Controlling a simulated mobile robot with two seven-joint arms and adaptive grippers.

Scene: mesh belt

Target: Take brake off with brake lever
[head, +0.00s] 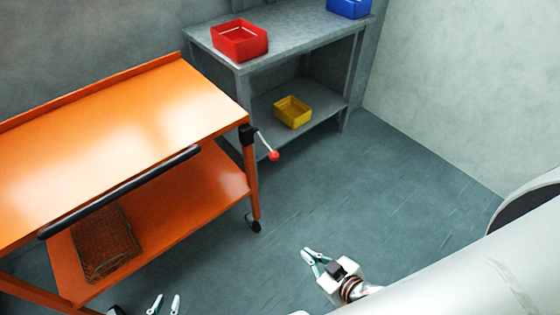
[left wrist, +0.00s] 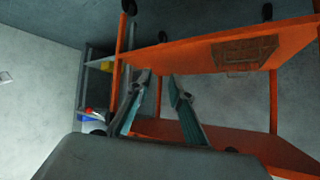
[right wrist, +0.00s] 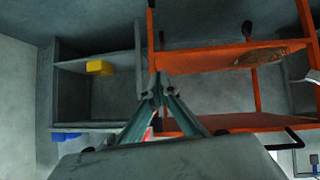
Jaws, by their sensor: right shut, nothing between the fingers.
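The brake lever (head: 265,145) is a thin grey rod with a red ball at its end. It sticks out from a black block (head: 248,134) at the right corner of the orange trolley (head: 120,105), slanting down and right. My right gripper (head: 306,251) is shut and empty, below and right of the lever and apart from it. Its fingertips also meet in the right wrist view (right wrist: 157,89). My left gripper (head: 166,299) is open and empty at the bottom edge of the head view, near the trolley's lower shelf. Its spread fingers show in the left wrist view (left wrist: 158,82).
The trolley has a black push bar (head: 125,192), a wire basket (head: 103,245) on its lower shelf and a caster (head: 253,223). A grey bench (head: 292,35) behind holds red (head: 240,42), blue (head: 348,8) and yellow (head: 292,112) bins. The floor right of the trolley is clear.

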